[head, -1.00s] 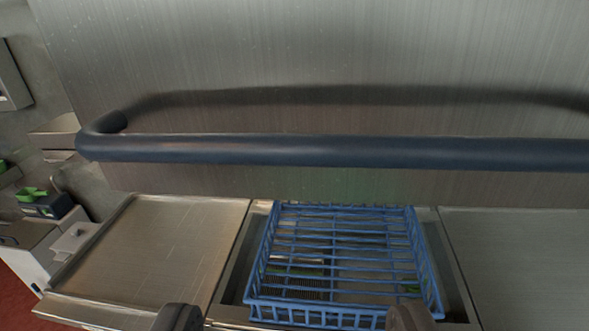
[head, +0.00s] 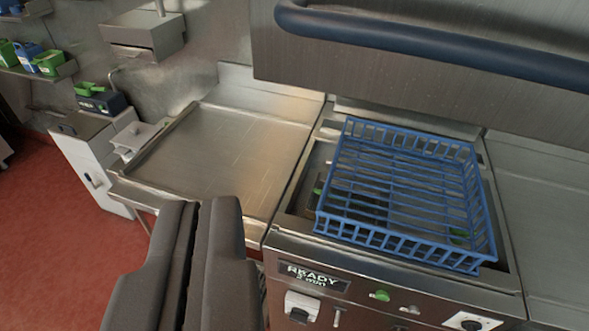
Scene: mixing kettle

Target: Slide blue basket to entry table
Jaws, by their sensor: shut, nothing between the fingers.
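The blue basket (head: 405,190), an open wire rack, sits on the washer bed (head: 300,200) in the middle right of the view, under the raised hood. The entry table (head: 225,150) is a bare steel top with a raised edge, directly left of the washer bed. My gripper (head: 215,205) is shut and empty at the lower left, in front of the table's front edge and left of the basket. It looks apart from the basket. The gripper hides part of the table's front.
The hood's dark blue bar handle (head: 440,50) crosses the top right. A front panel (head: 370,295) with a "READY" display and knobs lies below the basket. Another steel top (head: 550,200) is at the right. A white cabinet (head: 95,165) stands at the left beside open red floor (head: 50,240).

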